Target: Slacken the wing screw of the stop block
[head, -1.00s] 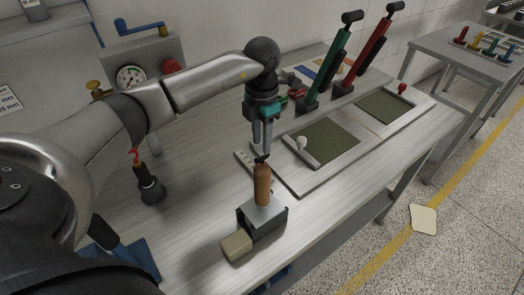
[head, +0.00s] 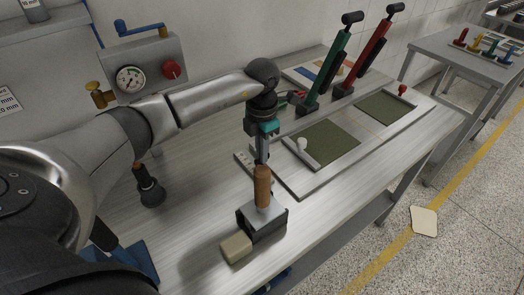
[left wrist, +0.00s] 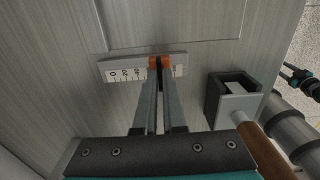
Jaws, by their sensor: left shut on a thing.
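My left gripper (head: 262,162) points straight down at the near end of a pale scale bar (head: 243,160) with printed numbers. In the left wrist view its fingertips (left wrist: 160,64) are shut on a small orange piece, apparently the wing screw (left wrist: 153,62). The screw sits over the scale bar (left wrist: 118,72); a small dark part shows between the fingers. The stop block under it is mostly hidden by the fingers. In the head view the wooden handle hides the fingertips. A dark and teal shape (left wrist: 300,80) at the right of the wrist view may be my right gripper; its jaws are unclear.
A dark box (head: 262,222) holding a wooden-handled tool (head: 262,186) stands close in front of the gripper. A beige block (head: 236,248) lies beside it. A framed panel with green pads (head: 330,142) and green and red levers (head: 372,45) stand beyond.

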